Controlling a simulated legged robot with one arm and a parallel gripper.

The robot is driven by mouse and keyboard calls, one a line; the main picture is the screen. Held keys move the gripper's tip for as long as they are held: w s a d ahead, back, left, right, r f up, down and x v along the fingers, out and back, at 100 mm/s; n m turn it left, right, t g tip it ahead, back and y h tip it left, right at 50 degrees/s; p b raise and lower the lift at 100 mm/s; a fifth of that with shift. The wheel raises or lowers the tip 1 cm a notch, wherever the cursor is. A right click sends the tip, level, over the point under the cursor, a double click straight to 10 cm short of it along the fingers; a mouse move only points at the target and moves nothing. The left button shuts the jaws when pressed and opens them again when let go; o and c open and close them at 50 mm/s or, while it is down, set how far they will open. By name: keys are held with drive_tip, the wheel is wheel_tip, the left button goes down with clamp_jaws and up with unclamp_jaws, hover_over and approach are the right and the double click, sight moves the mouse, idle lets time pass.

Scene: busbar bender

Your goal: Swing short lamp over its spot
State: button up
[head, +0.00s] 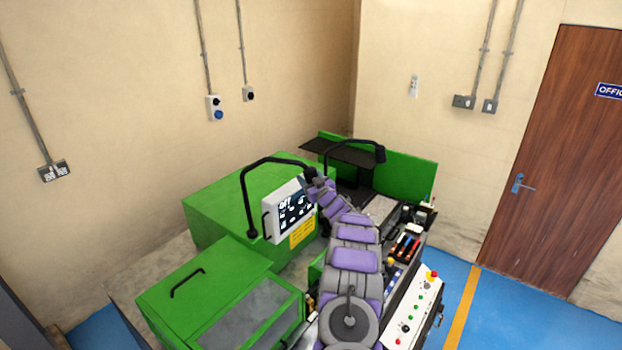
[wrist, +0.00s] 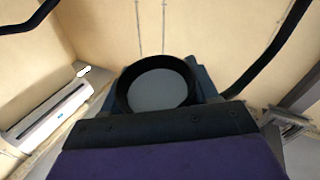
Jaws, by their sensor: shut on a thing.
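Two black lamps on bent tubes stand over the green machine in the head view. The near lamp (head: 263,161) rises beside the screen, and its tube runs over the screen's top to my gripper (head: 313,180). The far lamp (head: 352,143) reaches right, its head hanging over the back of the machine. I cannot tell for certain which is the short lamp. In the wrist view, a round black lamp head (wrist: 157,90) with a grey face is right in front of my gripper, which is shut on it. The fingertips are hidden.
A screen panel (head: 291,208) with a yellow label is close to my gripper's left. The green bender (head: 210,300) lies below. A tool tray (head: 405,245) and a button panel (head: 415,310) are to the right. A green back guard (head: 410,178) stands behind the machine.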

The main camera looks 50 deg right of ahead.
drive_tip(key=shift+w+a, duration=0.2)
drive_tip(key=o, duration=1.2)
drive_tip(key=shift+c, duration=0.2)
drive_tip(key=shift+o, duration=1.1)
drive_tip(key=shift+w, duration=0.2)
drive_tip(key=shift+s, duration=0.15)
drive_tip(key=shift+s, duration=0.8)
drive_tip(key=b+v, duration=0.3)
drive_tip(key=v, duration=1.2)
drive_tip(key=shift+s+a+f, duration=0.15)
drive_tip(key=shift+s+f, duration=0.05)
drive_tip(key=shift+s, duration=0.1)
